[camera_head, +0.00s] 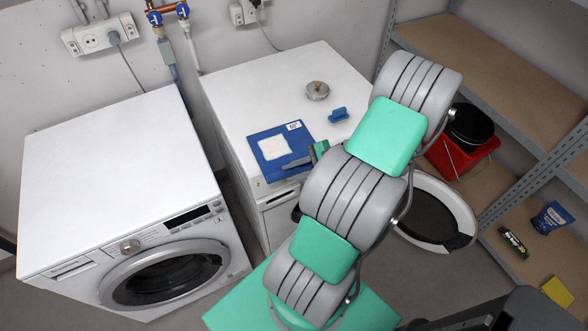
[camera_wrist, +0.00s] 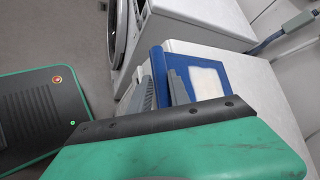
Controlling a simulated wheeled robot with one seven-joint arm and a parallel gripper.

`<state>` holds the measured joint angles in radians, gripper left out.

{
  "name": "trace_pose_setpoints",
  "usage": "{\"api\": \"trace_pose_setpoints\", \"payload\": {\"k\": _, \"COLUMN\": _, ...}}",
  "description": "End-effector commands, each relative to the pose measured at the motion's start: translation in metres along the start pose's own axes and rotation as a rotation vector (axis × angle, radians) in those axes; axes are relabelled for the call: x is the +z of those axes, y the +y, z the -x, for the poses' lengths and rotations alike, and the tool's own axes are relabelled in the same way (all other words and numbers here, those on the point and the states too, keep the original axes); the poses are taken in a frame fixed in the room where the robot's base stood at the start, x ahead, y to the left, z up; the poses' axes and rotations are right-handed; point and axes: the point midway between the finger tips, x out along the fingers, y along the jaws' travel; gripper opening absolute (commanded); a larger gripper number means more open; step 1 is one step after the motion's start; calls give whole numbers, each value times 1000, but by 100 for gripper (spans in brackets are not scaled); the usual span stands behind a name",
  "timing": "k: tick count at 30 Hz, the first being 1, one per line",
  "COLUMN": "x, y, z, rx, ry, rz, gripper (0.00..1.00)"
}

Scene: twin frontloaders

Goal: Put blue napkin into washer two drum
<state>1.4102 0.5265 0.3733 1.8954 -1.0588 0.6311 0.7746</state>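The blue napkin (camera_head: 265,166) looks like a flat blue square with a white patch and a small white label. It lies on the white top of the right washer, near its front edge; it also shows in the wrist view (camera_wrist: 158,62). My gripper (camera_wrist: 160,92) is at the napkin's edge, its two grey fingers apart with blue showing between them. Whether they touch it I cannot tell. The right washer's round door (camera_head: 463,208) stands open; my arm hides its drum opening. The left washer (camera_head: 120,180) has its round door shut.
A round metal lid-like object (camera_head: 317,91) and a small blue object (camera_head: 338,115) lie on the right washer's top. Shelves (camera_head: 480,60) stand at the right, with a red bucket (camera_head: 462,158) and several small packs. Pipes and sockets are on the back wall.

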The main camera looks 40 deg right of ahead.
Motion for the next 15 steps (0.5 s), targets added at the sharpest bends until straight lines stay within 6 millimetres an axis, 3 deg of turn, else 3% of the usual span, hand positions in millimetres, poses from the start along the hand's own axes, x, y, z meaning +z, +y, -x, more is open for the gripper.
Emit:
{"api": "trace_pose_setpoints", "payload": {"k": 7, "x": 0, "y": 0, "z": 0, "rx": 0, "ry": 0, "rz": 0, "gripper": 43}}
{"api": "trace_pose_setpoints", "payload": {"k": 15, "x": -1, "y": 1, "z": -1, "rx": 0, "ry": 0, "rz": 0, "gripper": 44}}
